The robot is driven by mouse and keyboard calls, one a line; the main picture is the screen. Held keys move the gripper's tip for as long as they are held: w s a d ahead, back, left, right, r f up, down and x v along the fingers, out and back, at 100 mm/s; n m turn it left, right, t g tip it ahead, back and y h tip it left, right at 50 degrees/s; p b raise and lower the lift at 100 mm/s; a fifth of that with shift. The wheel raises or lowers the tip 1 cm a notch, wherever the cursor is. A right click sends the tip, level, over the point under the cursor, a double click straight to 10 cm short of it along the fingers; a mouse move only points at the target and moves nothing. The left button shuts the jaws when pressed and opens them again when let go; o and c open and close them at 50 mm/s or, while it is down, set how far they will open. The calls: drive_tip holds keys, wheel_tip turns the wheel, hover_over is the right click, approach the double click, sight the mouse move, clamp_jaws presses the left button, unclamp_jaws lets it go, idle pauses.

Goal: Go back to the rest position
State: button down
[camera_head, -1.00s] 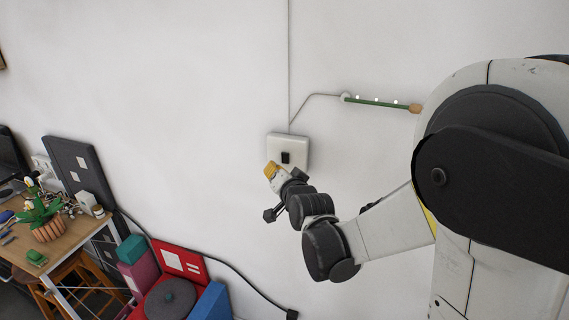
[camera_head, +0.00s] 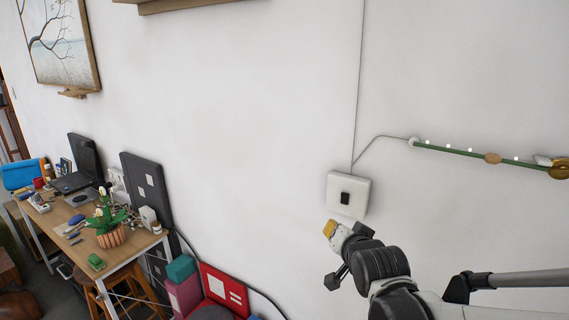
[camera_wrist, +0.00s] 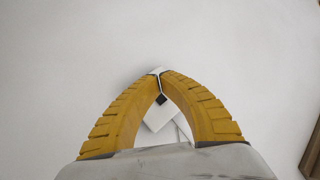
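My gripper (camera_head: 330,228) is in front of the white wall in the head view, just below and left of a white wall switch box (camera_head: 348,195). The wrist view shows my gripper (camera_wrist: 160,74) with its two yellow ribbed fingers meeting at the tips, with nothing seen between them. The switch box (camera_wrist: 158,120) also shows behind the fingers there, partly hidden by them. I cannot tell from these views how far the fingertips are from the wall.
A wooden desk (camera_head: 85,248) with a potted plant (camera_head: 110,232) and a laptop (camera_head: 78,180) stands at the left. Red and teal boxes (camera_head: 225,290) are on the floor below. A green rail (camera_head: 450,150) runs along the wall at right. The middle wall is bare.

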drive_tip(key=s+f+n+g+b, duration=0.2)
drive_tip(key=s+f+n+g, duration=0.1)
drive_tip(key=s, duration=0.9)
drive_tip(key=s+d+f+n+g+b, duration=0.1)
drive_tip(key=s+f+n+g+b, duration=0.1)
drive_tip(key=s+f, duration=0.4)
drive_tip(key=s+n+g, duration=0.1)
drive_tip(key=s, duration=0.4)
drive_tip(key=shift+s+f+b, duration=0.3)
drive_tip(key=shift+s, duration=0.1)
drive_tip(key=shift+d, duration=0.1)
